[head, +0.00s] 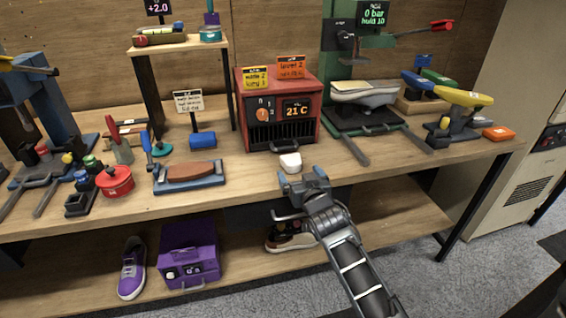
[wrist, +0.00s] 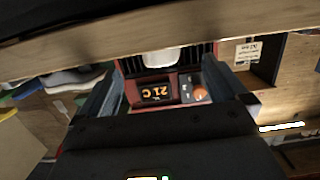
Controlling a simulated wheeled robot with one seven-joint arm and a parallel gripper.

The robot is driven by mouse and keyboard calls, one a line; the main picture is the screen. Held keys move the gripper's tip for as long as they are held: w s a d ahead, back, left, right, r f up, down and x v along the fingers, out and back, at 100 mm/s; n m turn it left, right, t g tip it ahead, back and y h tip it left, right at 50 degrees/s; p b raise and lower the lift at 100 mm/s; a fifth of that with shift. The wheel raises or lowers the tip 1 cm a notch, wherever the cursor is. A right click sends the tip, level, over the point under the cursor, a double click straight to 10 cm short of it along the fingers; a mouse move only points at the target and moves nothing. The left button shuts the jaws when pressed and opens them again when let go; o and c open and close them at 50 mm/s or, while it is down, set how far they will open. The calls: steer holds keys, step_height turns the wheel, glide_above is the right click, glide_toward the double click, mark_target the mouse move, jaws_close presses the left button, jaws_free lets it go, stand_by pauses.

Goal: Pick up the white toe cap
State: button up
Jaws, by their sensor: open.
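The white toe cap (head: 290,162) is a small rounded white piece on the workbench top, just in front of the red heater box. My gripper (head: 303,179) is close to it, on the near side and slightly right, at the bench's front edge. In the wrist view, which is upside down, the toe cap (wrist: 162,58) shows partly, between the two spread fingers of my gripper (wrist: 165,76). The fingers are open and nothing is held. I cannot tell whether a finger touches the cap.
The red heater box (head: 278,112) reads 21 C behind the cap. A blue-framed brown block (head: 190,174) lies to the left; a green press (head: 375,118) stands to the right. The bench's front edge (head: 375,178) is close to my arm. A lower shelf holds shoes and a purple box (head: 188,255).

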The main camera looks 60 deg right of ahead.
mark_target(292, 163)
steer(key=shift+p+x, duration=0.35)
steer(key=shift+x, duration=1.15)
steer(key=shift+p+x, duration=0.4)
steer(key=shift+x, duration=1.95)
steer(key=c, duration=1.1)
steer(key=shift+r, duration=0.1)
steer(key=shift+c, duration=0.2)
